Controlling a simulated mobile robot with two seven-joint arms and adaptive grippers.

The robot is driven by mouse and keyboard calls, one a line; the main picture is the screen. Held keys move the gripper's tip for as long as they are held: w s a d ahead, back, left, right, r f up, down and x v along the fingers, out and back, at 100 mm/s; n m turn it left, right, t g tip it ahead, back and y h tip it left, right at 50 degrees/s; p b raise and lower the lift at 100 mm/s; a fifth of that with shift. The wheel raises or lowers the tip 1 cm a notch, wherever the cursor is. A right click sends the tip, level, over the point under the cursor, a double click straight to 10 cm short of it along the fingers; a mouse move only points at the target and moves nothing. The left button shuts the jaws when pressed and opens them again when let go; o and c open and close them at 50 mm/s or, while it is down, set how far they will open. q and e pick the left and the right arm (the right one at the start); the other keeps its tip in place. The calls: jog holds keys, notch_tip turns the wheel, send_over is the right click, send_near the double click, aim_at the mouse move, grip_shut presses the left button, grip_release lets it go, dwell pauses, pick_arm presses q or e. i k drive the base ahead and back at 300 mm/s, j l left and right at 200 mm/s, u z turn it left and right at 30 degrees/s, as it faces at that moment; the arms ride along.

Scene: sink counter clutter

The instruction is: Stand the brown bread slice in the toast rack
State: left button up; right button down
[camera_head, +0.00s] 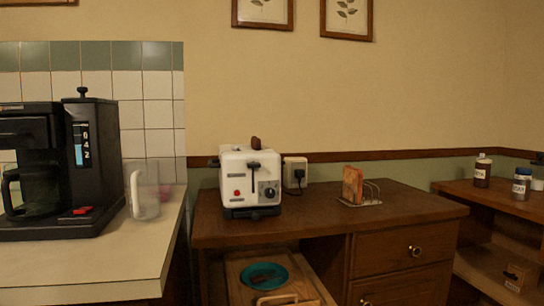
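A wire toast rack (373,194) stands on the brown wooden cabinet. An orange-brown bread slice (352,185) stands upright at the rack's left end; the slots to its right look empty. A white toaster (251,180) stands left of the rack. A small dark brown piece (256,142) shows above its top; I cannot tell whether it is a bread slice. A teal plate (264,270) below the cabinet top has something dark brown on it, too small to identify. Neither of my grippers is in view.
The cabinet top (420,208) is clear right of the rack. A socket with a plug (295,172) is behind the toaster. A coffee machine (60,170) and a clear jug (146,192) stand on the left counter. Bottles (482,170) stand on the right shelf unit.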

aim_at(366, 201)
jog(key=l, duration=0.55)
jog(key=i+l, duration=0.15)
jog(key=l, duration=1)
jog(key=i+l, duration=0.15)
jog(key=l, duration=0.45)
jog(key=z, duration=0.05)
